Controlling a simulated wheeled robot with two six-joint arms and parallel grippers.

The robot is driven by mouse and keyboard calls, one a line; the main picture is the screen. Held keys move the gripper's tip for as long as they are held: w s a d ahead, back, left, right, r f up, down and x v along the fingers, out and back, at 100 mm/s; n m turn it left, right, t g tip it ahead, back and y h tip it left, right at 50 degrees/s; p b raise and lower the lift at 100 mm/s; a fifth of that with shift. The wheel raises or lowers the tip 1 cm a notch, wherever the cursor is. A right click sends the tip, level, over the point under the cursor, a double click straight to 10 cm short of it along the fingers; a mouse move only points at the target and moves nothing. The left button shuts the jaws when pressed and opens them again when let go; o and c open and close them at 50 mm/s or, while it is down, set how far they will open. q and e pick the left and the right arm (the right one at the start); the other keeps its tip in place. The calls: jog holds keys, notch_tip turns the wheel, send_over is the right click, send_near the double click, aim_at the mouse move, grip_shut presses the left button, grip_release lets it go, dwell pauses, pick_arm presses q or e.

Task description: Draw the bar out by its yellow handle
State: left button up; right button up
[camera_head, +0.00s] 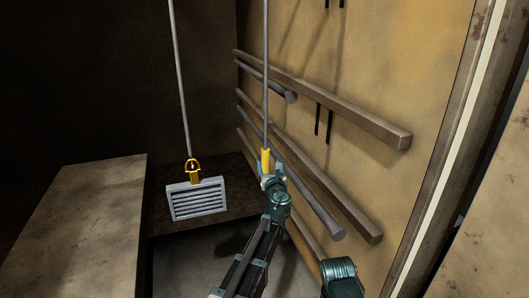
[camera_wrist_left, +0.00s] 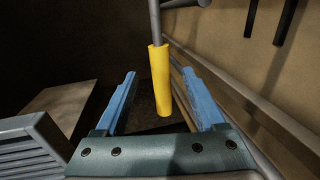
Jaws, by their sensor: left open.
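A thin grey bar (camera_head: 266,70) hangs down in the head view and ends in a yellow handle (camera_head: 266,160). In the left wrist view the yellow handle (camera_wrist_left: 161,85) hangs upright, with the grey bar (camera_wrist_left: 155,22) above it. My left gripper (camera_head: 268,180) is at the lower end of the handle in the head view. In the left wrist view its two blue fingers (camera_wrist_left: 160,76) are open, one on each side of the handle, with gaps showing on both sides. How deep the handle sits between the fingers is hard to tell. My right gripper is not seen.
Left of the handle, a grey slatted box (camera_head: 196,200) hangs from another rod by a yellow hook (camera_head: 193,168). Brown rails (camera_head: 330,103) and grey pipes (camera_head: 318,203) run along the right wall, close to my arm. A pale block (camera_head: 85,220) stands at left.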

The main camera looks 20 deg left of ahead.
aim_at(265, 150)
pick_arm(q)
jog(key=x, duration=1.1)
jog(key=shift+w+a, duration=0.15)
jog(key=shift+w, duration=0.2)
grip_shut()
dwell(0.7)
